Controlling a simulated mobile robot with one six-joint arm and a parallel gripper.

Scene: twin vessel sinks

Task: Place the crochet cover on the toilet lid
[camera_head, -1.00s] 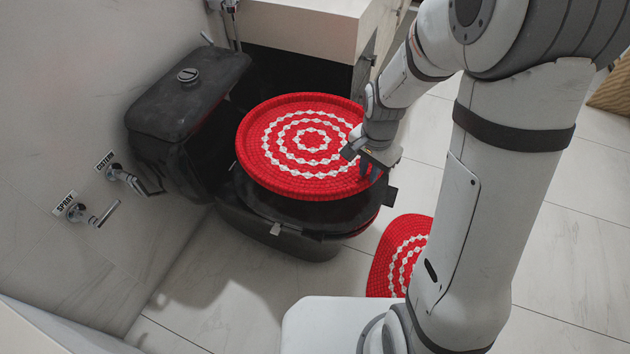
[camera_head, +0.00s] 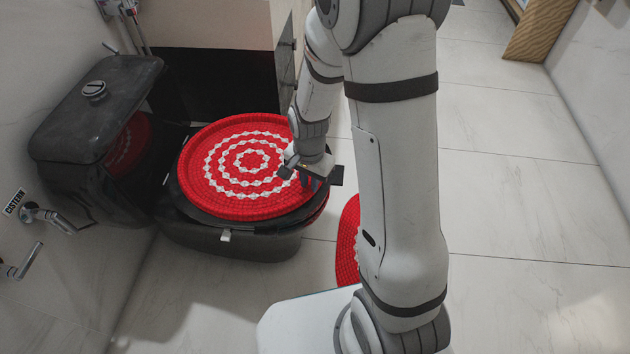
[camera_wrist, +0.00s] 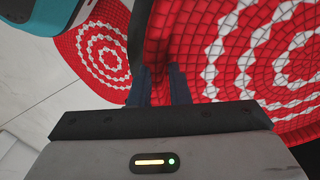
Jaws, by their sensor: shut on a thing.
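The crochet cover (camera_head: 235,195) is a round red disc with white rings and a raised rim. It lies over the black toilet (camera_head: 215,238), above the bowl, and hides most of the lid. It looks nearly level; I cannot tell whether it rests fully on the lid. My gripper (camera_head: 308,178) is at the cover's right edge, shut on its rim. In the wrist view the fingers (camera_wrist: 158,88) pinch the red rim, with the patterned cover (camera_wrist: 250,50) filling the right side.
A red and white floor mat (camera_head: 347,245) lies on the tiles right of the toilet, partly behind my arm. The black cistern (camera_head: 95,110) stands at the left. Wall taps (camera_head: 45,215) are at far left. Tiled floor (camera_head: 520,200) at the right is clear.

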